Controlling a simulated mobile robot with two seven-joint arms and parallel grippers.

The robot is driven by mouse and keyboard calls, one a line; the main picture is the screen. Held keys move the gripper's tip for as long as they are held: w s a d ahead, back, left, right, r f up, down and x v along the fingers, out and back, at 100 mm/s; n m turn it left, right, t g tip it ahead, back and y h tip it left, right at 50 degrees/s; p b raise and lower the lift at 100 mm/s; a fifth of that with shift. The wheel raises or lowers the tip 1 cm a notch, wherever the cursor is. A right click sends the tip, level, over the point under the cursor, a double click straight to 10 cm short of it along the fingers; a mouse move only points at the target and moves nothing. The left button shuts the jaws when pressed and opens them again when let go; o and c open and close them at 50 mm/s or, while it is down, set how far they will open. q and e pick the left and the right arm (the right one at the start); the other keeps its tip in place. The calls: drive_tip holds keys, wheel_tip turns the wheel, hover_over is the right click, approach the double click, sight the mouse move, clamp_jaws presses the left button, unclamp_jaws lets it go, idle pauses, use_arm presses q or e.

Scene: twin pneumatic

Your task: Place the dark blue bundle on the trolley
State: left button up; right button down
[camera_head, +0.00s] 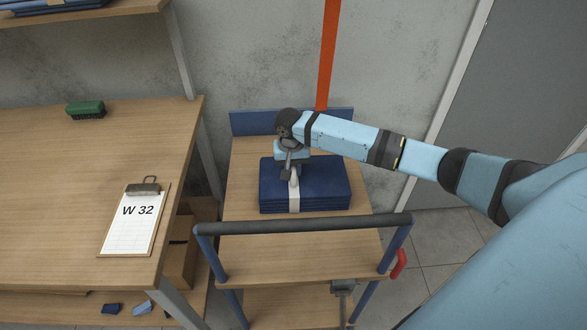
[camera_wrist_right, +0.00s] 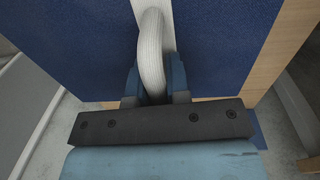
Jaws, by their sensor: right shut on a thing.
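The dark blue bundle (camera_head: 325,184) is a flat folded stack with a white band around it and a pale loop handle on top. It is over the wooden top deck of the trolley (camera_head: 243,195) and looks to rest on it. My right gripper (camera_head: 292,174) is above the bundle, shut on its handle. The right wrist view shows the pale handle (camera_wrist_right: 152,50) between the fingers, with the blue cloth (camera_wrist_right: 70,40) below. The fingertips are partly hidden by the handle. My left gripper is in neither view.
The trolley has a dark push bar (camera_head: 305,224) in front and a blue back panel (camera_head: 255,122). At left, a wooden bench holds a clipboard (camera_head: 135,225) marked W 32 and a green brush (camera_head: 86,109). A wall stands behind and a grey door (camera_head: 520,90) at right.

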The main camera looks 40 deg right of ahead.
drive_tip(key=shift+r, duration=0.1)
drive_tip(key=c, duration=1.1)
unclamp_jaws()
drive_tip(key=r, duration=0.4)
drive_tip(key=r+p, duration=0.1)
drive_tip(key=r, duration=0.7)
drive_tip(key=shift+w+a+p, duration=0.2)
drive_tip(key=shift+a+p, duration=0.15)
